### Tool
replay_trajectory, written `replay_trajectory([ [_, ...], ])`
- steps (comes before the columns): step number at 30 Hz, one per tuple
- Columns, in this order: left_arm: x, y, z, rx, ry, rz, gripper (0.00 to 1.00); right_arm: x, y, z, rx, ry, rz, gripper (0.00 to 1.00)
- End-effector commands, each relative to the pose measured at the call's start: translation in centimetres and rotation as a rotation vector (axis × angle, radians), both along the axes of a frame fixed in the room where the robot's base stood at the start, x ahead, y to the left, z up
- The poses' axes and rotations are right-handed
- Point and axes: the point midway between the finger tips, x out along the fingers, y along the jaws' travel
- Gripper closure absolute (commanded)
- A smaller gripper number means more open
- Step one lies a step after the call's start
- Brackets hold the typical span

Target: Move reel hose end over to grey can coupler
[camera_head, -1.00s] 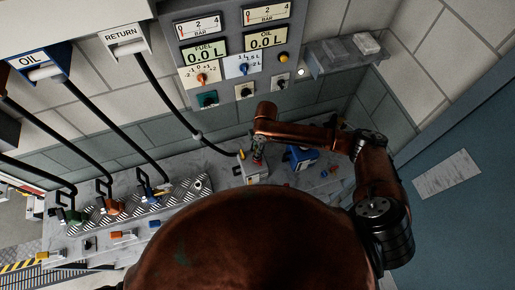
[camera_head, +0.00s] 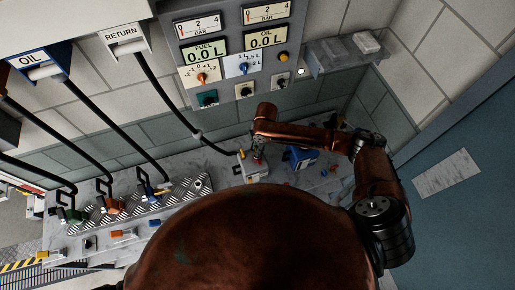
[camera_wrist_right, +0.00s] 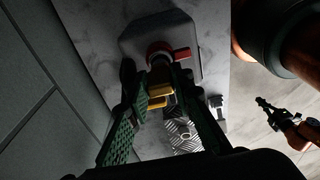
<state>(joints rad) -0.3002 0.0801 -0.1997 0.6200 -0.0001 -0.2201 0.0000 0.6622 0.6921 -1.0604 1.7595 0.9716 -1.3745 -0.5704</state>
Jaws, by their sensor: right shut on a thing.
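The grey can (camera_head: 256,174) stands on the bench, and its top also shows in the right wrist view (camera_wrist_right: 133,42). Its coupler has a red ring (camera_wrist_right: 157,48) and a red lever (camera_wrist_right: 182,53). My right gripper (camera_head: 257,152) is over the can; in the wrist view its green-padded fingers (camera_wrist_right: 168,80) are shut on the dark hose end (camera_wrist_right: 161,72), with yellow parts (camera_wrist_right: 157,92) between them. The hose end is lined up at the red ring; I cannot tell whether they touch. My left gripper (camera_wrist_right: 264,103) is small in the wrist view, away from the can.
The RETURN reel's black hose (camera_head: 165,95) slopes down to the can. A blue can (camera_head: 301,157) stands right of the grey can. Striped holders with other hose ends (camera_head: 113,206) lie left. The gauge panel (camera_head: 240,60) and wall are behind; a shelf (camera_head: 340,55) juts out at right.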

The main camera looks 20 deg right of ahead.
Motion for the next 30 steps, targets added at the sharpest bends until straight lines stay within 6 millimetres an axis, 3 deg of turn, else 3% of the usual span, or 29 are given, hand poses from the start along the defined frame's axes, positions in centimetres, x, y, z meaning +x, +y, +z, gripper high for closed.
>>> replay_trajectory([
  [29, 0.0, 0.0, -0.9, 0.000, 0.000, 0.000, 1.00, 0.0, 0.0, -2.4, 0.000, 0.001, 0.000, 1.00],
  [30, 0.0, 0.0, -0.8, 0.000, 0.000, -0.001, 1.00, 0.0, 0.0, -2.3, 0.000, 0.000, 0.000, 0.76],
])
